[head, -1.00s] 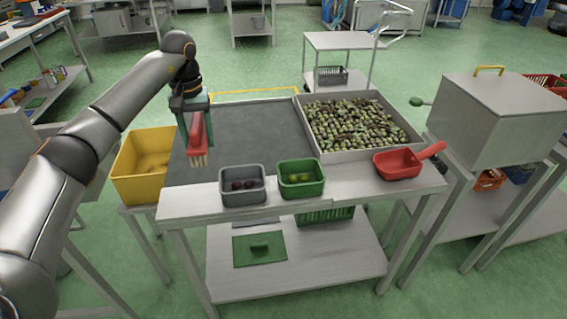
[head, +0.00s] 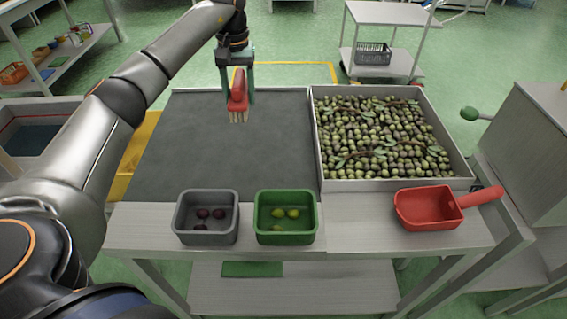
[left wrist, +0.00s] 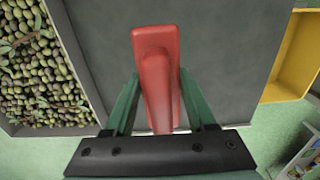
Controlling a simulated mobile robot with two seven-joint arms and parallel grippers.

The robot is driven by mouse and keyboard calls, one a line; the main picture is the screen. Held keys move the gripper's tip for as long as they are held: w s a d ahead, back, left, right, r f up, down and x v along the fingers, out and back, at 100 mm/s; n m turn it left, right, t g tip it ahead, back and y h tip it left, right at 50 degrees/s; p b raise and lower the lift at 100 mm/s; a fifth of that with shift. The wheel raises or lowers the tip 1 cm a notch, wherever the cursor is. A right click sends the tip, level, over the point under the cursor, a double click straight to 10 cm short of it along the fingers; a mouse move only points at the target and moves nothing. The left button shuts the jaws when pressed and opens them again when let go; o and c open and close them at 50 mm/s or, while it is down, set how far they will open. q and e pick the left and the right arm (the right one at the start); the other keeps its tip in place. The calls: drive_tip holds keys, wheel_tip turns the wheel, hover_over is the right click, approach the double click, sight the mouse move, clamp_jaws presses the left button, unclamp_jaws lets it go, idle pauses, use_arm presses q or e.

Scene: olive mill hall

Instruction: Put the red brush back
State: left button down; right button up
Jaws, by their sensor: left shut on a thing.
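The red brush (head: 238,88) has pale bristles pointing down. My left gripper (head: 237,98) is shut on it and holds it upright above the far part of the dark grey mat (head: 205,150). In the left wrist view the red brush (left wrist: 156,60) sits between the green fingers of my left gripper (left wrist: 157,80), with the mat (left wrist: 225,60) below. The height of the bristles over the mat is hard to tell. My right gripper is not in view.
A grey bin (head: 207,240) with dark olives and a green bin (head: 287,238) with green ones stand at the front edge. A tray of olives (head: 467,178) and a red scoop (head: 428,208) are on the right. A yellow bin (head: 120,185) is partly hidden at left.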

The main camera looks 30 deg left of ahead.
use_arm(q)
drive_tip(key=s+d+f, duration=0.1)
drive_tip(key=d+f, duration=0.1)
drive_tip(key=d, duration=0.1)
drive_tip(key=s+d+f, duration=0.2)
drive_tip(key=d+f, duration=0.1)
drive_tip(key=d, duration=0.1)
drive_tip(key=s+d+f, duration=0.2)
drive_tip(key=d+f, duration=0.1)
drive_tip(key=d, duration=0.1)
drive_tip(key=shift+s+d, duration=0.15)
drive_tip(key=shift+d, duration=0.05)
drive_tip(key=shift+s+d+f, duration=0.15)
drive_tip(key=shift+d+f, duration=0.2)
drive_tip(key=shift+f, duration=0.15)
drive_tip(key=f, duration=0.3)
drive_tip(key=shift+s+d+f+p, duration=0.1)
drive_tip(key=shift+s+d+p, duration=0.1)
drive_tip(key=shift+d+p, duration=0.2)
drive_tip(key=shift+w+a+f, duration=0.1)
drive_tip(key=shift+f, duration=0.25)
drive_tip(key=shift+f, duration=0.15)
drive_tip(key=shift+c, duration=1.1)
unclamp_jaws()
wheel_tip(320, 180, up, 12)
drive_tip(key=shift+r, duration=0.2)
